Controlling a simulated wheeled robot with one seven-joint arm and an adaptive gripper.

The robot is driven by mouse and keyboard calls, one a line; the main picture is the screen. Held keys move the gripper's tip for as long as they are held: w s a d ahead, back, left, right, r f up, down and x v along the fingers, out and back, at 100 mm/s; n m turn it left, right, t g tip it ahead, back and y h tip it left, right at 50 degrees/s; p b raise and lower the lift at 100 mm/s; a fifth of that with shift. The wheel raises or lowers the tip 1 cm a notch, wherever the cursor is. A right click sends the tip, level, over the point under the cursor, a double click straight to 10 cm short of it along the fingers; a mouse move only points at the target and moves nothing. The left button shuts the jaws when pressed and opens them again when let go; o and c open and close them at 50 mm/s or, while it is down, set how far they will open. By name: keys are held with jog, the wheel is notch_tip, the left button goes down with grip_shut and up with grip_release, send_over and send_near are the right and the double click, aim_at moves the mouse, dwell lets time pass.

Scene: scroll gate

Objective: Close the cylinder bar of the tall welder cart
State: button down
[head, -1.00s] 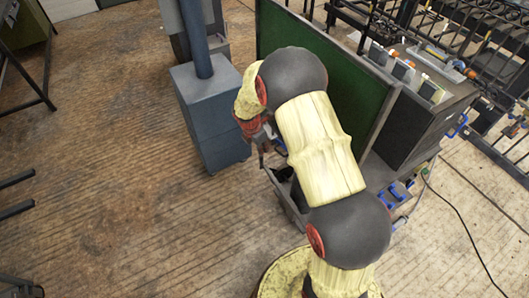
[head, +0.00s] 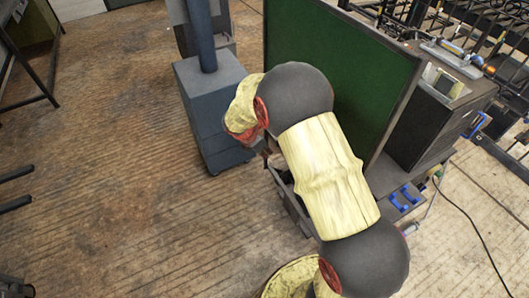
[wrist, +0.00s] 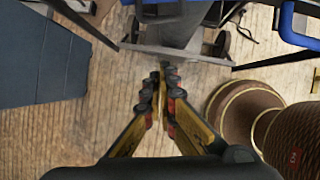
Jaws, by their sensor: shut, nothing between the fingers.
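My gripper (wrist: 163,75) is shut and empty in the wrist view, its fingertips together. In front of it is a grey cart (wrist: 185,36) with small dark wheels, apparently the welder cart. A dark bar (wrist: 160,18) crosses its upper part at the top edge; I cannot tell surely whether this is the cylinder bar or how far it is open. Contact between fingertips and cart cannot be judged. In the head view part of the cart's grey low frame (head: 291,205) shows beside my arm, which hides the gripper and most of the cart.
A blue-grey cabinet with a post (head: 208,115) stands left of my arm; it also shows in the wrist view (wrist: 40,55). A cable lies on the right floor.

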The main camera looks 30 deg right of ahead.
jog(key=w+d+f+b, duration=0.1)
jog(key=d+f+b, duration=0.2)
jog(key=d, duration=0.3)
jog(key=shift+w+f, duration=0.25)
jog(key=shift+f, duration=0.25)
jog(key=shift+d, duration=0.1)
jog(key=shift+w+d+m+g+p, duration=0.2)
jog(key=shift+w+d+m+p, duration=0.3)
jog(key=shift+d, duration=0.2)
jog(key=shift+w+d+m+g+p, duration=0.2)
jog(key=shift+w+d+m+p, duration=0.2)
jog(key=shift+d+m+p, duration=0.2)
jog(key=shift+w+d+m+g+p, duration=0.2)
jog(key=shift+w+d+m+p, duration=0.25)
jog(key=shift+d, duration=0.3)
